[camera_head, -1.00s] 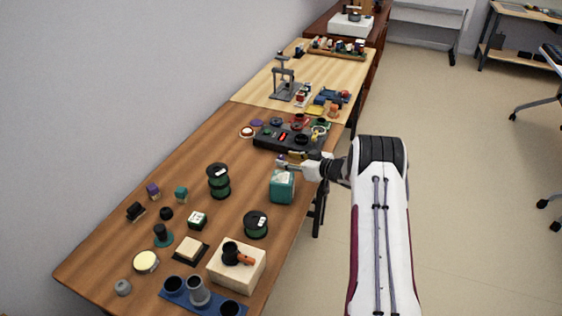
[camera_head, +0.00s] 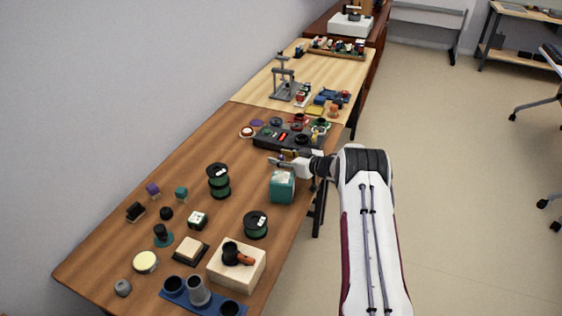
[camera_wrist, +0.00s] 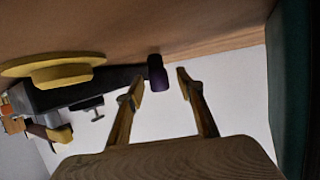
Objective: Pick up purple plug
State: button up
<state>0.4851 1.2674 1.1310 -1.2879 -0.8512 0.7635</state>
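A dark purple plug (camera_wrist: 158,72), short and rounded, shows in the wrist view just beyond the fingertips, roughly between them. I cannot tell whether it touches anything behind it. My gripper (camera_wrist: 160,84) is open and empty, with one finger on each side of the plug's line. In the head view my gripper (camera_head: 277,160) is over the table's right side, behind the teal box (camera_head: 283,188) and in front of the black device (camera_head: 265,137). The plug is too small to tell apart from the fingers there.
The teal box fills the wrist view's right edge (camera_wrist: 296,80), close to my gripper. A yellow disc with a knob (camera_wrist: 55,73) is at left. A purple block (camera_head: 153,190), green spools (camera_head: 219,182) and several small parts stand on the wooden table (camera_head: 110,245).

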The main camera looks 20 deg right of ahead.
aim_at(281, 156)
grip_shut()
jog(key=shift+r, duration=0.15)
jog(key=shift+r, duration=4.85)
